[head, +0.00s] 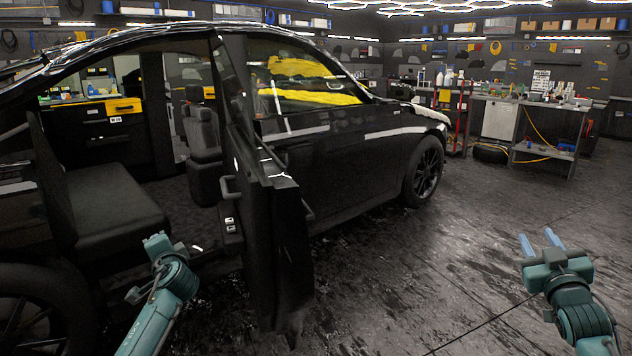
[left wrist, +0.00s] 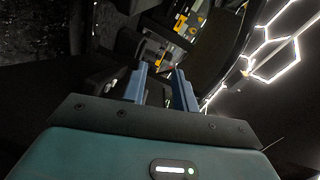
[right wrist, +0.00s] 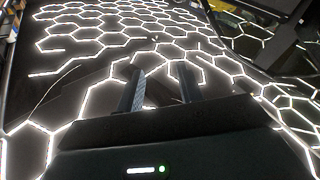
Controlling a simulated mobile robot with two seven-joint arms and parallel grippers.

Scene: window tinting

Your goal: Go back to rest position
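My right gripper (head: 541,245) is in the lower right of the head view, over the dark floor and apart from the car. Its two blue fingers are spread and empty, and they also show in the right wrist view (right wrist: 160,90). My left arm comes in at the lower left of the head view, in front of the open rear door side of the black car (head: 350,150). The left gripper's fingers are hard to see in the head view. In the left wrist view the left gripper (left wrist: 160,85) has its blue fingers apart with nothing between them.
The open rear car door (head: 275,235) stands between my arms, close to the left one. The rear seat (head: 110,205) shows inside. A workbench (head: 545,105) and a red trolley (head: 459,120) stand at the back right. The floor (head: 440,255) in front of my right arm is clear.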

